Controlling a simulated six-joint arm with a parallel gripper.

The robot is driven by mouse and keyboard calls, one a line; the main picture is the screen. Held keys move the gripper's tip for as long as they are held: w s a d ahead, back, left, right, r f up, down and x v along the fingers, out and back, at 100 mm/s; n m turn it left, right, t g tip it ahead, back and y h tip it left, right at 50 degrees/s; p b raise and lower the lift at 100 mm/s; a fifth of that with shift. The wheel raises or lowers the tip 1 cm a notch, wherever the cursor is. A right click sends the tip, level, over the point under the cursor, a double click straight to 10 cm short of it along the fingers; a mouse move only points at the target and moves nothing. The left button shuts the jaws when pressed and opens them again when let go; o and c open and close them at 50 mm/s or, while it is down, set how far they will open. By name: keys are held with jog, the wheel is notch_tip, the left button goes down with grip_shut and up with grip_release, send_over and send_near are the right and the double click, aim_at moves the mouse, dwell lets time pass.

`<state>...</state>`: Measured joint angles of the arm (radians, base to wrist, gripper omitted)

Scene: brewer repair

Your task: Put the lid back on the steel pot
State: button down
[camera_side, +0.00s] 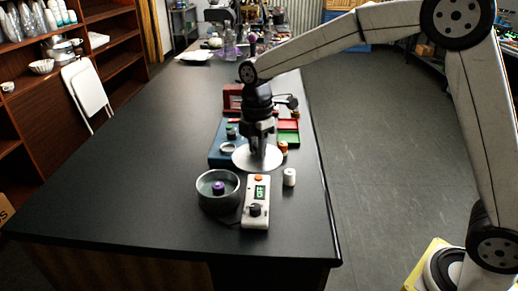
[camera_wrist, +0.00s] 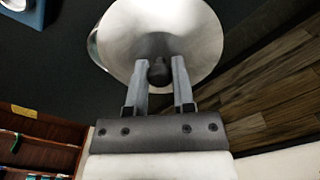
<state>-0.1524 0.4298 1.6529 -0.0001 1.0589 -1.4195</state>
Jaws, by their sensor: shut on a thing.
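The round silver lid (camera_side: 244,158) hangs level under my gripper (camera_side: 258,143), behind and to the right of the pot. In the wrist view, my gripper (camera_wrist: 158,70) is shut on the lid's dark knob (camera_wrist: 158,74), one finger on each side, and the lid (camera_wrist: 185,28) spreads out beyond it. The steel pot (camera_side: 204,203) stands open on the black table at the near side, with a purple-topped piece (camera_side: 218,188) inside. In the wrist view, a metal edge shows past the lid's left rim; I cannot tell if it is the pot.
A white control box (camera_side: 256,215) with a green display stands just right of the pot. A white cylinder (camera_side: 289,178) is beside it. The table left of the pot is clear.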

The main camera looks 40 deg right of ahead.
jog(key=w+a+f, duration=0.2)
jog(key=w+a, duration=0.4)
jog(key=w, duration=0.3)
jog(key=shift+a+f, duration=0.15)
jog(key=shift+f, duration=0.15)
jog(key=shift+f, duration=0.1)
jog(key=shift+f, duration=3.05)
jog(key=shift+f, duration=0.25)
grip_release()
dwell(0.5)
jog(key=shift+r, duration=0.15)
notch_tip(320, 180, up, 7)
dwell(1.5)
